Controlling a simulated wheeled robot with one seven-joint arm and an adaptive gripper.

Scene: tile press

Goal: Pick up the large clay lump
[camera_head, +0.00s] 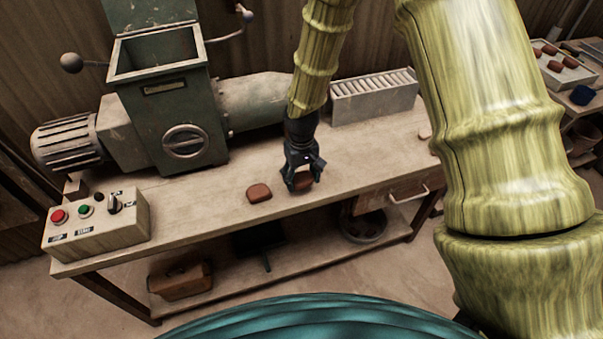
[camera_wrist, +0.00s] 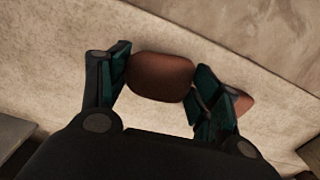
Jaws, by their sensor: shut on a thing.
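My gripper (camera_head: 303,178) points down over the front part of the workbench, shut on a reddish-brown clay lump (camera_wrist: 160,77). In the wrist view the lump sits between the two fingers, touching both. In the head view the fingers partly hide it. I cannot tell whether it touches the bench top or is just above it. A second clay lump (camera_head: 259,193) lies on the bench to the left of my gripper. In the wrist view a lump (camera_wrist: 245,104) shows partly hidden behind the right finger. The held lump looks larger there, but it is also nearer the camera.
The workbench (camera_head: 215,200) carries a green press machine (camera_head: 175,110) at the back left, a control box (camera_head: 97,223) at the front left and a grey slatted box (camera_head: 374,95) at the back. A lower shelf holds containers. A tray (camera_head: 560,68) with several lumps stands far right.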

